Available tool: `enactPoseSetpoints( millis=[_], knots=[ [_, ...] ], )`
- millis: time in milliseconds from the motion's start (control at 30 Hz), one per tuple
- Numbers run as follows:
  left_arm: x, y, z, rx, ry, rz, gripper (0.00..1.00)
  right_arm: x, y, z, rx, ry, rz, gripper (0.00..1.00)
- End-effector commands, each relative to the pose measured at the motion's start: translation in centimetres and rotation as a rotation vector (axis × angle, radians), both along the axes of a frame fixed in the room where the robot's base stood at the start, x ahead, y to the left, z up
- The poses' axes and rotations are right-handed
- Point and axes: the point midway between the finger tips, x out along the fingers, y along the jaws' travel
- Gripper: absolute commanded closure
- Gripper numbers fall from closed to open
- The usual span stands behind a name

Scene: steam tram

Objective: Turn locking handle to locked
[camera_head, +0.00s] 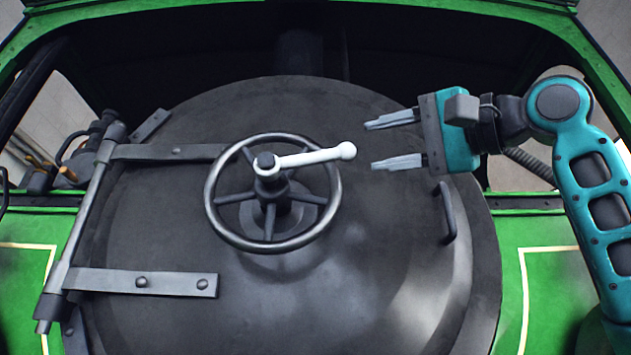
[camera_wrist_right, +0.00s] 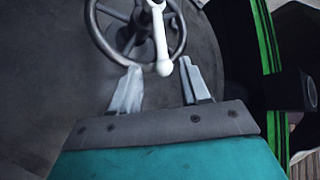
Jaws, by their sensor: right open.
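The white locking handle (camera_head: 315,157) sits on the hub in front of a grey spoked handwheel (camera_head: 219,222) on the round dark door. It points right and slightly up, ending in a round knob. My right gripper (camera_head: 370,145) is open and empty, just right of the knob, with its fingers pointing left. In the right wrist view, the handle (camera_wrist_right: 159,35) points down toward the gap between the open fingertips of my right gripper (camera_wrist_right: 160,75), its knob near that gap. The handwheel (camera_wrist_right: 100,40) is behind it. My left gripper is not in view.
The smokebox door (camera_head: 340,285) has a dark grab handle (camera_head: 446,212) at its right. Hinge straps (camera_head: 150,282) and a vertical hinge rod (camera_head: 85,220) are at its left. A green frame (camera_head: 560,235) surrounds the door.

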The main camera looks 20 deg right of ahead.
Motion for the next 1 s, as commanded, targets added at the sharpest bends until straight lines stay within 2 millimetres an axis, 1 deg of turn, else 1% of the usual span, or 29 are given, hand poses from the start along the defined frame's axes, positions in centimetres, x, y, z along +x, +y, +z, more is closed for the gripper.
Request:
enactPoseSetpoints(
  millis=[300,500,700,1000],
  knots=[
    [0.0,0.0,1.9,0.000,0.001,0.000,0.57,5.1,3.8,1.7,-0.003,0.002,0.000,0.54],
    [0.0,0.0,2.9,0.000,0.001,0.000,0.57,7.8,5.8,2.4,-0.003,0.001,0.000,0.54],
    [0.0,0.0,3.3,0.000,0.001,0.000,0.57,9.1,6.8,2.6,-0.002,-0.001,0.000,0.54],
    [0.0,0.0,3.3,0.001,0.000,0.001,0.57,9.3,6.9,2.6,-0.002,-0.001,0.000,0.54]
  ],
)
